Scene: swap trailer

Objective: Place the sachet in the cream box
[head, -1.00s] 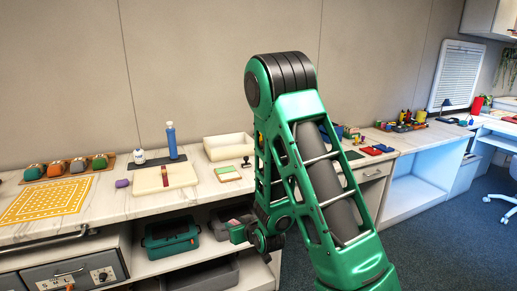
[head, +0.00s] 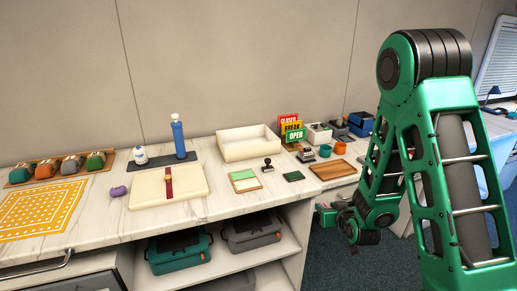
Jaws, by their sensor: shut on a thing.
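The cream box (head: 262,151) is an open, shallow tray at the back of the white counter, left of centre, and looks empty inside. My gripper (head: 326,215) is low at the counter's front edge, right of the box and well apart from it. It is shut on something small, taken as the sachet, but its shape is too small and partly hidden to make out. My green arm fills the right side of the head view.
A cream board with a red band (head: 148,190), a notepad (head: 245,181), a stamp (head: 267,166) and a wooden board (head: 333,170) lie around the box. A blue bottle (head: 178,138) stands left of it. Signs (head: 291,129) stand to its right. Shelf bins (head: 178,252) sit below.

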